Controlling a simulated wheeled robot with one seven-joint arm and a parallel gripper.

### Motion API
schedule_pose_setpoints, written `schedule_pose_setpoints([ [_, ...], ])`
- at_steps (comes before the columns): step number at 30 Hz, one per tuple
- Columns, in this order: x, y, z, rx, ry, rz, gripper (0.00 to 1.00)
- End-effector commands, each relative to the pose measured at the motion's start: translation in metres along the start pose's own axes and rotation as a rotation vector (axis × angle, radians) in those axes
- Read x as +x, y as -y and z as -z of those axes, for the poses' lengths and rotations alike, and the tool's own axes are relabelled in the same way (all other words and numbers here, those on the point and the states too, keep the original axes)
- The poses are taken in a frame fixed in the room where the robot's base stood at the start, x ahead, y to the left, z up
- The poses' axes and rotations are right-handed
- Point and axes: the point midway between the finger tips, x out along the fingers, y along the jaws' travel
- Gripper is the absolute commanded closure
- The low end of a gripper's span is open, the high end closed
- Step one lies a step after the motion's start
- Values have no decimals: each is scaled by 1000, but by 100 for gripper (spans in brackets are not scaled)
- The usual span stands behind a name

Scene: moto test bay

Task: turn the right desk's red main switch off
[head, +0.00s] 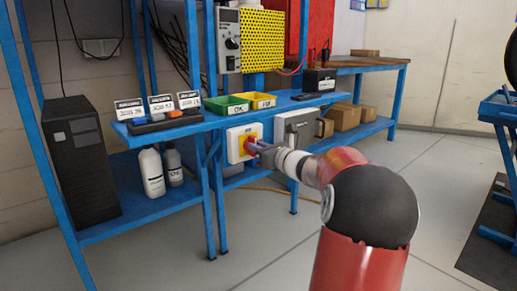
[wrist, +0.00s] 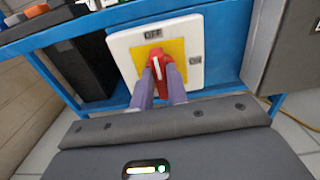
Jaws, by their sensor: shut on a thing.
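The red main switch (wrist: 156,57) sits on a yellow square (wrist: 177,47) on a white plate (wrist: 123,42), below the blue desk's top. In the wrist view, the plate has an OFF mark at the top and an ON mark at the right. The red handle's upper end points up toward OFF; its lower part is partly hidden by my fingers. My gripper (wrist: 167,80) is shut on the red handle, with a purple-grey finger on each side. In the head view, the switch plate (head: 234,146) is left of my gripper (head: 254,146), which reaches it from the right.
A grey box (head: 298,127) hangs right of the switch. Green (head: 226,105) and yellow (head: 262,101) trays stand on the desk above. White bottles (head: 151,173) stand on the lower shelf, beside a black tower (head: 80,160). Blue desk legs flank the switch. The floor in front is open.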

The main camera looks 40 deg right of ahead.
Motion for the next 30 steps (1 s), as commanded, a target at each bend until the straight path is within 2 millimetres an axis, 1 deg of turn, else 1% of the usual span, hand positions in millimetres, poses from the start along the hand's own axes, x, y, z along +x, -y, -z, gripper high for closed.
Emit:
schedule_pose_setpoints([
  [1, 0, 0, 1, -1, -3, 0, 100],
  [2, 0, 0, 2, -1, -3, 0, 83],
  [6, 0, 0, 1, 0, -3, 0, 65],
  [7, 0, 0, 1, 0, -2, 0, 63],
  [14, 0, 0, 1, 0, -1, 0, 63],
  [17, -4, 0, 0, 0, -2, 1, 63],
  [20, -16, 0, 0, -1, -2, 2, 63],
  [24, -42, 1, 0, -1, -3, 3, 63],
  [30, -70, 0, 0, 0, -3, 2, 63],
])
